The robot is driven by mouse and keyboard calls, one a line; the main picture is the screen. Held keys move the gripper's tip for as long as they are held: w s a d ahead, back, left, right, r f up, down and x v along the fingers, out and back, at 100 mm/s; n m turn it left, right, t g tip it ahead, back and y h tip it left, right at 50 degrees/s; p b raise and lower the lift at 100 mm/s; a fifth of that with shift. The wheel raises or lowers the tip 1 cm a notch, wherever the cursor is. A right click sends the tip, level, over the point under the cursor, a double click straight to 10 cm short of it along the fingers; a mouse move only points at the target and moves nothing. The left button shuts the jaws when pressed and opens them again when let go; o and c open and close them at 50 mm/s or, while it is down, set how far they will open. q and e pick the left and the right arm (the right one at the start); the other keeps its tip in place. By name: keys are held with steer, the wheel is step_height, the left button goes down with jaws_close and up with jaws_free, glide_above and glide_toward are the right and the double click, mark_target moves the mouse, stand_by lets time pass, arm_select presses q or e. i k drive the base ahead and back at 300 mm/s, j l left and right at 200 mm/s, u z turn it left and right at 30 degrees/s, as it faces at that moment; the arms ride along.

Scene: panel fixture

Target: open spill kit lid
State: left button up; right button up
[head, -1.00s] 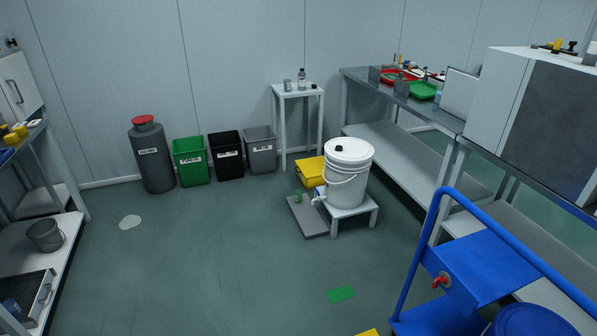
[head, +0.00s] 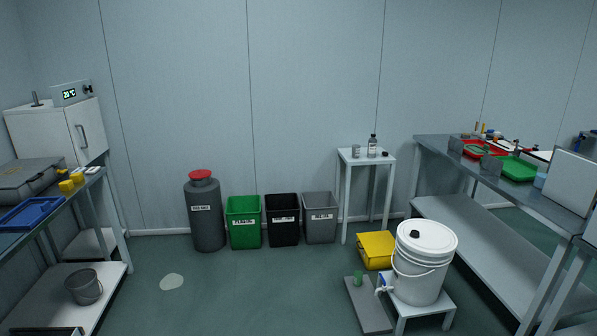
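A yellow box (head: 375,251) sits on the floor near the back wall, and it may be the spill kit. Its top looks shut, and I cannot read any label on it. A white lidded bucket (head: 417,275) with a tap stands in front of its right side and hides part of it. A pale puddle (head: 172,282) lies on the floor at the left. Neither of my grippers is in the head view.
The bucket stands on a low white stool (head: 424,309) beside a grey slab (head: 367,305). A grey drum (head: 205,217) and green (head: 244,222), black (head: 282,221) and grey (head: 320,219) bins line the wall. Benches flank both sides. The middle floor is clear.

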mark_target(375, 244)
steer(key=i, duration=2.15)
